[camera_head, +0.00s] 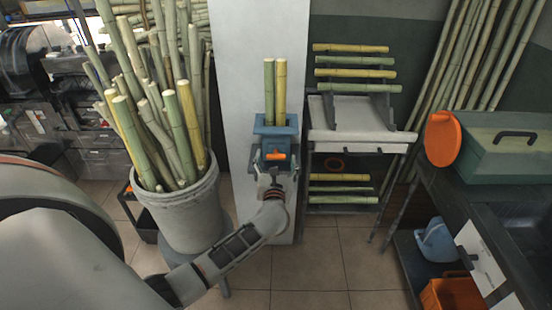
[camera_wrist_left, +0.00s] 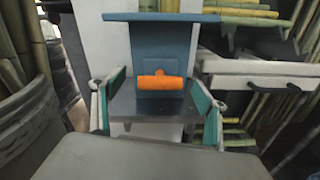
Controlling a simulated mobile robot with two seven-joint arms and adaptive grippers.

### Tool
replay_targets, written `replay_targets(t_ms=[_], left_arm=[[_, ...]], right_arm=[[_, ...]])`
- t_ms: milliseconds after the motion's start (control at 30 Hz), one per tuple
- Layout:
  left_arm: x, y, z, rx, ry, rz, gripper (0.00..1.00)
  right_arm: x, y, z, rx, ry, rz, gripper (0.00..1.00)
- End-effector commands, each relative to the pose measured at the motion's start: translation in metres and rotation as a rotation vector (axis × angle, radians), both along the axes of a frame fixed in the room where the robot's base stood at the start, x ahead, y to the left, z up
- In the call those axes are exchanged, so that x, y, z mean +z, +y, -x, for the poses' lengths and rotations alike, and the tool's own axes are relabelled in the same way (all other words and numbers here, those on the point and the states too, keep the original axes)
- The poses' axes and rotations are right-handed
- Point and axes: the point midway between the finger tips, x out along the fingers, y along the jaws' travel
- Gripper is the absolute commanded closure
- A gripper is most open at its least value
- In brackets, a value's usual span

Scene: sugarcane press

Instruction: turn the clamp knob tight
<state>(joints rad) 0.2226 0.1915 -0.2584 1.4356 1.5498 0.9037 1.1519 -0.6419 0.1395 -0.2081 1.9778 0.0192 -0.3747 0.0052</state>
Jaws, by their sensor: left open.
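The orange clamp knob (camera_head: 274,155) sits on the front of the blue press (camera_head: 276,127). In the left wrist view the knob (camera_wrist_left: 160,82) is a horizontal orange bar on the blue press body (camera_wrist_left: 163,45). My left gripper (camera_head: 272,174) is just in front of and below the knob. In the left wrist view its two fingers (camera_wrist_left: 156,88) are spread wide, one to each side of the knob, with visible gaps and nothing held. My right gripper is not in view.
Two cane stalks (camera_head: 275,90) stand upright in the press. A bucket of cane (camera_head: 180,215) stands to the left. A rack with a white drawer (camera_head: 361,141) and cane stalks is close on the right. A green toolbox (camera_head: 505,150) lies farther right.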

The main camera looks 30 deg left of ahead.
Motion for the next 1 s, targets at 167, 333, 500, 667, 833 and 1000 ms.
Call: replay_targets(t_ms=[167, 333, 500, 667, 833, 1000], left_arm=[[-0.0003, 0.0035, -0.0057, 0.0, 0.001, 0.001, 0.27], [0.0, 0.0034, -0.0057, 0.0, 0.0, 0.0, 0.27], [0.0001, 0.0033, -0.0056, 0.0, 0.001, -0.001, 0.63], [0.0002, 0.0034, -0.0056, 0.0, 0.001, -0.001, 0.65], [0.0012, 0.0035, -0.0057, 0.0, 0.009, -0.017, 0.65], [0.0027, 0.0035, -0.006, 0.001, 0.042, -0.07, 0.65]], right_arm=[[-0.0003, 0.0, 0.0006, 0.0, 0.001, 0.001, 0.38], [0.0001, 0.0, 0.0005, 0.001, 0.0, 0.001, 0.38], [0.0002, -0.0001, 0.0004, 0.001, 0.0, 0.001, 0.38], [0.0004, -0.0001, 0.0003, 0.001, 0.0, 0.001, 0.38], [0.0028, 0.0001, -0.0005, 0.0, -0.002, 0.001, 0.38], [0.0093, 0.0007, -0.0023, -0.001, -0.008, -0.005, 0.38]])
